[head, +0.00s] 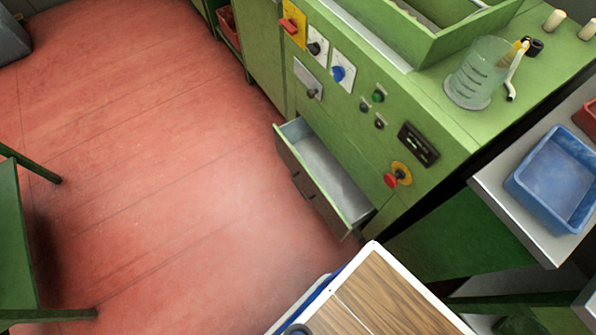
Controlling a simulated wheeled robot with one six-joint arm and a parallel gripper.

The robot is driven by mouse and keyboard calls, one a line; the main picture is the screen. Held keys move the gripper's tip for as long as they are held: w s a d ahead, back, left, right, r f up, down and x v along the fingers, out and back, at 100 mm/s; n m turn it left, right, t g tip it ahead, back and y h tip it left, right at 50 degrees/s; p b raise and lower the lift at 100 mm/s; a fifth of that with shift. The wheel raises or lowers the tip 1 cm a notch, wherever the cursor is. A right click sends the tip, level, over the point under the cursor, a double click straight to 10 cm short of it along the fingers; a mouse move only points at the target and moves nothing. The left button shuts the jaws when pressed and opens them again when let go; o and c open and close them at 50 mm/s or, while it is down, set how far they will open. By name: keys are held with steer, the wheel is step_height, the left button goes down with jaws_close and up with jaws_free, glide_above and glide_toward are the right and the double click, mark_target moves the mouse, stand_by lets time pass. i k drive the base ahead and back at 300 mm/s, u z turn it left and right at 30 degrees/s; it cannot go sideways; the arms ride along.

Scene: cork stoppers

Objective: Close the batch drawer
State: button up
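The batch drawer (307,182) is pulled out from the front of the green machine (350,130). The drawer stands open at the machine's lower front, below the buttons. My gripper is not in this view.
A wood-topped surface (375,290) is in the near foreground, close to the drawer's right end. The red floor (150,190) left of the drawer is clear. A green frame (15,230) stands at far left. A blue tray (558,178) and a beaker (477,75) are at right.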

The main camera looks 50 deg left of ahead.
mark_target(344, 206)
steer(key=k, duration=0.15)
steer(key=u, duration=2.8)
steer(key=k, duration=0.8)
steer(key=z, duration=1)
steer(key=i, duration=1)
steer(key=u, duration=0.05)
